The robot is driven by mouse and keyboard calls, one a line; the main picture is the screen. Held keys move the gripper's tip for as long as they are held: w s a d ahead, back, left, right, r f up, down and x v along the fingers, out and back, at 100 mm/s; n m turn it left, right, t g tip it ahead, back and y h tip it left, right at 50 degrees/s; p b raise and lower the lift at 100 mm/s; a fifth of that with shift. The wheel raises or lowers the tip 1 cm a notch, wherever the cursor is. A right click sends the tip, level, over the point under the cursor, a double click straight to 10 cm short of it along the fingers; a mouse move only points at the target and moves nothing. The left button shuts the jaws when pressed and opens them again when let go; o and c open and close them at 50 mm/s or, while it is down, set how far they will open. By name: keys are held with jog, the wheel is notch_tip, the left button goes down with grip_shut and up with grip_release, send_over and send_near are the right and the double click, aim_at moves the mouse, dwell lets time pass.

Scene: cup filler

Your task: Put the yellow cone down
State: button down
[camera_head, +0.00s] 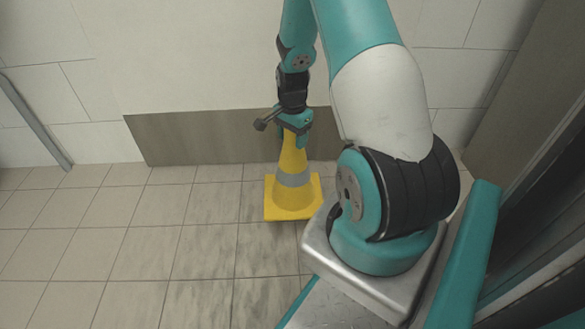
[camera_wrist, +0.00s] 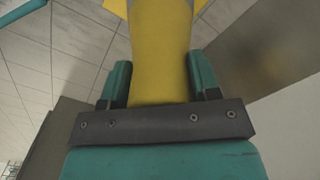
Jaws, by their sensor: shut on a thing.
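The yellow cone (camera_head: 294,190) has a grey band around its middle and a square yellow base. It stands upright in the head view, with its base low, close to or on the tiled floor; I cannot tell if it touches. My gripper (camera_head: 301,128) is over the cone from above, shut on its upper part. In the wrist view, the yellow cone (camera_wrist: 160,55) runs between the two teal fingers of my gripper (camera_wrist: 160,85). The cone's tip is hidden by my gripper.
The tiled floor (camera_head: 130,235) is clear to the left and in front of the cone. A pale wall with a grey-brown lower panel (camera_head: 200,138) stands close behind it. A brownish panel (camera_head: 525,95) rises at the right.

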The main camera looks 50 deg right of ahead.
aim_at(292, 157)
notch_tip(292, 157, down, 8)
jog(key=b, duration=0.3)
jog(key=shift+r+b, duration=0.1)
jog(key=shift+b, duration=0.25)
jog(key=shift+r, duration=0.1)
jog(key=shift+c, duration=1.7)
grip_release()
